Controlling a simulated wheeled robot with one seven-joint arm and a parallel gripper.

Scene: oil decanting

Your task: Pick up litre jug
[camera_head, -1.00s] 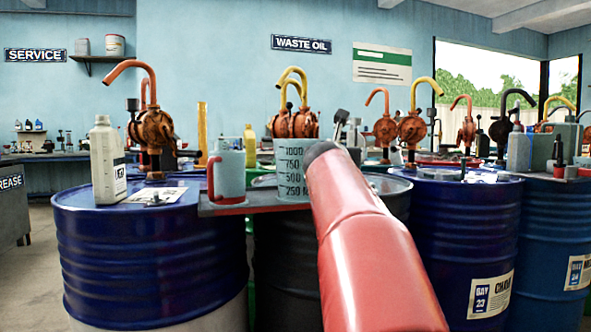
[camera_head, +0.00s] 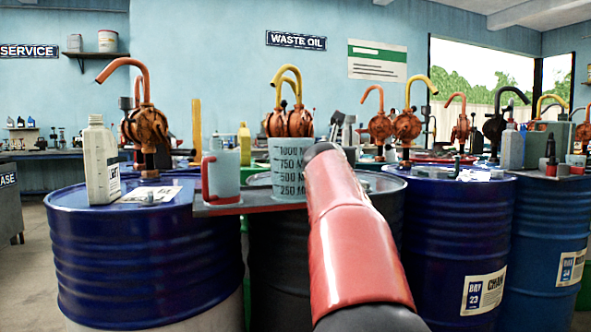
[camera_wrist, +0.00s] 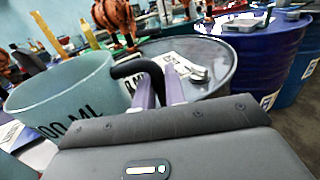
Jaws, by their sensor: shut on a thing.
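The litre jug (camera_head: 287,172) is a pale translucent measuring jug with dark graduation marks. It stands upright at the right end of a dark shelf (camera_head: 228,209) between the drums, and I cannot tell if it is clear of the shelf. In the wrist view the jug (camera_wrist: 62,92) is large at the left, with a black handle (camera_wrist: 128,69) reaching right. My gripper (camera_wrist: 160,84) is shut on that handle, its pale fingers either side of it. In the head view my red arm hides the gripper and the handle.
A red-handled mug (camera_head: 222,175) stands left of the jug. A white bottle (camera_head: 101,160) and an orange pump (camera_head: 146,126) stand on the left blue drum (camera_head: 140,255). More blue drums (camera_head: 455,235) with pumps are at the right.

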